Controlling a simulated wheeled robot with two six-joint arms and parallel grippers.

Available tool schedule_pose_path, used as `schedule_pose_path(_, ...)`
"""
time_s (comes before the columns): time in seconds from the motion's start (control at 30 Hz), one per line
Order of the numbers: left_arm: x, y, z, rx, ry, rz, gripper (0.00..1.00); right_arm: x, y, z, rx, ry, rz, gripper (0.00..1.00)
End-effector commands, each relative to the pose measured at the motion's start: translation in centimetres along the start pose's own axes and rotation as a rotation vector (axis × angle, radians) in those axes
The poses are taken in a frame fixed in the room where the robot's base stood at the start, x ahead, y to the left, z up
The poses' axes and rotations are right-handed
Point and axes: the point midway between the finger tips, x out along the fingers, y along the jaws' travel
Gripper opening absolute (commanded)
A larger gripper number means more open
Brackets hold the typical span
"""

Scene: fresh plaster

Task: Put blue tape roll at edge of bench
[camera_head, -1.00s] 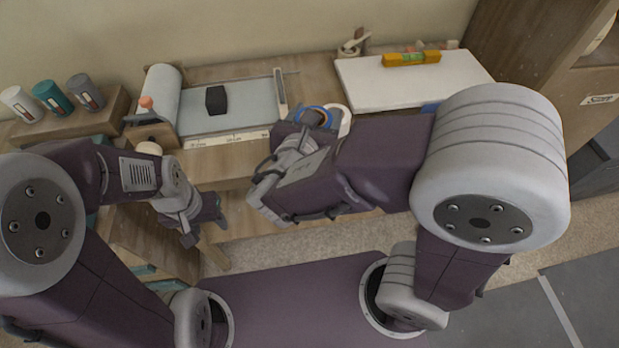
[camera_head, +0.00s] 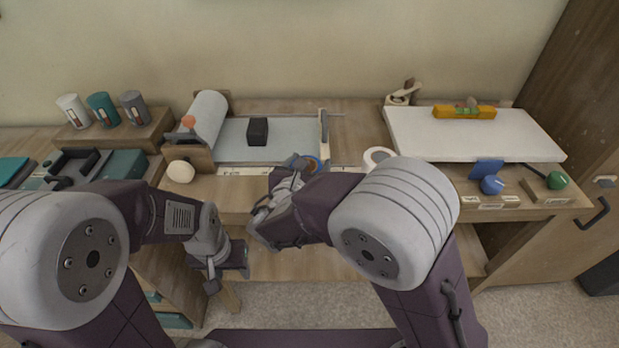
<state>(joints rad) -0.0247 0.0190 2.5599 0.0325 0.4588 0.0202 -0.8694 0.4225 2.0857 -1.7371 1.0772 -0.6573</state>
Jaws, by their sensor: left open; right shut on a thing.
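The blue tape roll (camera_head: 315,162) is mostly hidden by my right gripper (camera_head: 302,163); a part of its blue rim with an orange-brown inside shows. My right gripper is shut on it at the front of the bench (camera_head: 350,130), near the pale ruler strip. I cannot tell whether the roll touches the bench top. My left gripper (camera_head: 232,268) is open and empty, low in front of the bench's front edge.
A white tape roll (camera_head: 377,157) lies right of the blue one. A black block (camera_head: 257,131) sits on the grey sheet (camera_head: 225,145) behind. A white board (camera_head: 460,135) bears a yellow level (camera_head: 465,112).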

Motion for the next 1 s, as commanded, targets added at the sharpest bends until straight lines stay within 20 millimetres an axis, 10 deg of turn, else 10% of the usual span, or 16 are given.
schedule_pose_path(0.7,1.7,0.0,0.2,0.0,0.0,0.0,0.49,1.4,0.1,-4.3,0.0,0.0,0.001,0.24)
schedule_pose_path(0.73,1.7,0.0,0.2,0.0,0.0,0.0,0.49,1.4,0.1,-4.2,0.0,0.0,0.001,0.67)
schedule_pose_path(0.8,1.6,0.0,0.2,0.0,0.0,0.0,0.49,1.3,0.1,-4.1,0.0,0.0,0.001,0.86)
schedule_pose_path(1.0,1.6,0.0,0.2,0.0,0.0,0.0,0.49,1.3,0.1,-4.1,0.0,0.0,0.001,0.86)
